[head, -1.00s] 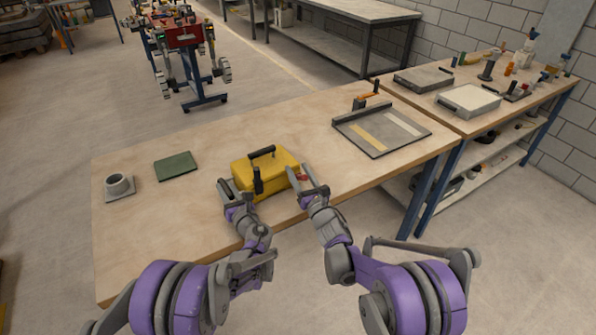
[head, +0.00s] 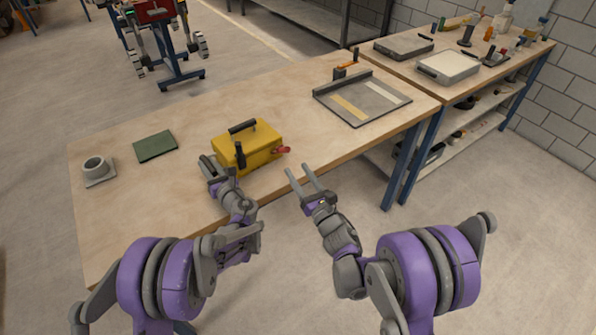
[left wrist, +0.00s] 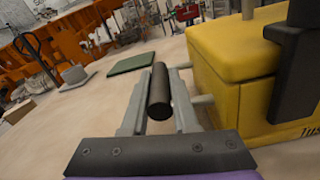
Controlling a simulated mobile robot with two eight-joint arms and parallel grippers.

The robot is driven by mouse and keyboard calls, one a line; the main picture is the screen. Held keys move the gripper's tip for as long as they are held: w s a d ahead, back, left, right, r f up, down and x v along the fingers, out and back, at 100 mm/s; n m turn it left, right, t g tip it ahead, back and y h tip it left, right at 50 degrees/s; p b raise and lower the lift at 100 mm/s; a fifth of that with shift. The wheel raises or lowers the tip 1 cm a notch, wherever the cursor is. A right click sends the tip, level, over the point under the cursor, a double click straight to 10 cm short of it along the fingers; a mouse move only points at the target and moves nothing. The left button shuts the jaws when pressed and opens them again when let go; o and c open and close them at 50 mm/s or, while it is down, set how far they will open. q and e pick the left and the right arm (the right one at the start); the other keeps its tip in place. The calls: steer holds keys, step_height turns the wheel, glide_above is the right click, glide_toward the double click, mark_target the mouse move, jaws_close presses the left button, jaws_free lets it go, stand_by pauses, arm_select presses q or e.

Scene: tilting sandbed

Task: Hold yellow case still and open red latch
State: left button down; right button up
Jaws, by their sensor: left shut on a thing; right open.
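The yellow case (head: 262,155) stands upright on the wooden bench, with a black top handle (head: 243,127) and a black strip down its front. The red latch (head: 283,150) sticks out from the case's right side. My left gripper (head: 209,167) is at the case's left side. In the left wrist view it is shut around a black side bar (left wrist: 159,90) joined to the case (left wrist: 228,58) by grey posts. My right gripper (head: 304,173) is open and empty, its fingers pointing toward the latch but apart from it, near the bench's front edge.
A green pad (head: 155,146) and a grey cup on a plate (head: 97,168) lie left of the case. A grey board with an orange-handled lever (head: 361,99) is at the back right. The bench (head: 300,118) between case and board is clear.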

arm_select(q)
steer(key=c, duration=0.6)
jaws_free()
